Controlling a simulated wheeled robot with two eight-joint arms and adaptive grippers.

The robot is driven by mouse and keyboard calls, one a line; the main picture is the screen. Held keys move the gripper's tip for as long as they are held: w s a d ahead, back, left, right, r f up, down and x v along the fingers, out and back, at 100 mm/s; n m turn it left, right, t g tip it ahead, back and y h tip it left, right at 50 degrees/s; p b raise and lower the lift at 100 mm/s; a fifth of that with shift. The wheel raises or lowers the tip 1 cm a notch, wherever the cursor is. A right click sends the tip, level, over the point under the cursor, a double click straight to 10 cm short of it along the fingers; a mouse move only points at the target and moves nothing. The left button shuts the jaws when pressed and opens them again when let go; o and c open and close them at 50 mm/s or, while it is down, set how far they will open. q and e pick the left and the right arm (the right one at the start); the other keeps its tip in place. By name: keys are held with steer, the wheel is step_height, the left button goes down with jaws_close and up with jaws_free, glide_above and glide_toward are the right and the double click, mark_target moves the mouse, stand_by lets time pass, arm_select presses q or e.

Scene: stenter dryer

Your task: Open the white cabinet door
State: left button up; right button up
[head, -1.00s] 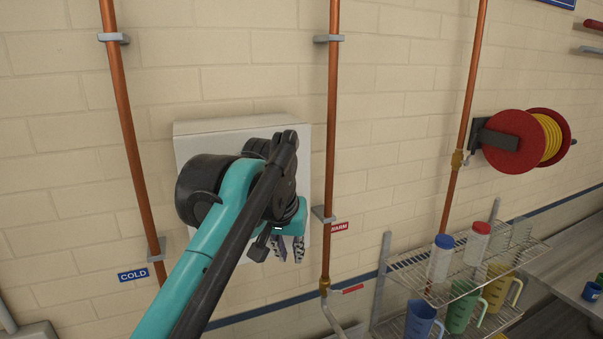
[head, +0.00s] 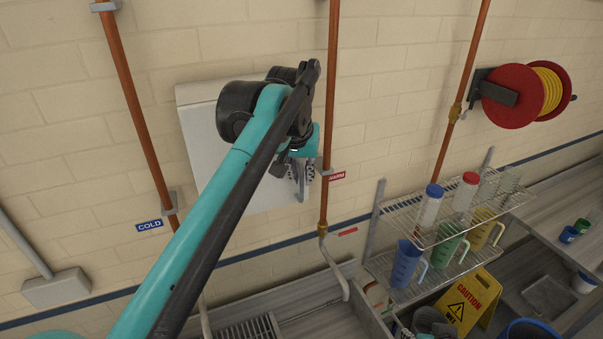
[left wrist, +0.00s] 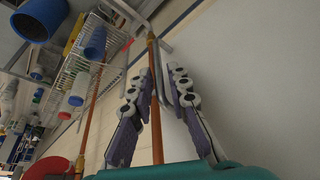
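The white cabinet (head: 203,130) hangs on the brick wall between two copper pipes in the head view. Its front looks shut, and my left arm covers much of it. My left gripper (head: 303,182) is at the cabinet's lower right edge, fingers pointing down. In the left wrist view the two fingers of my left gripper (left wrist: 159,75) are apart, with a copper pipe showing behind the gap and nothing clearly held. A pale flat surface, probably the cabinet front (left wrist: 285,95), fills the right of that view. My right gripper is not in view.
The warm-water pipe (head: 331,110) runs just right of the cabinet, close to my left gripper. The cold-water pipe (head: 135,105) is on its left. A wire rack (head: 385,268) with jugs and bottles stands at lower right. A hose reel (head: 515,95) is farther right.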

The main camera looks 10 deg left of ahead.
arm_select(q)
steer(key=shift+w+f, duration=0.1)
steer(key=shift+f, duration=0.2)
jaws_close()
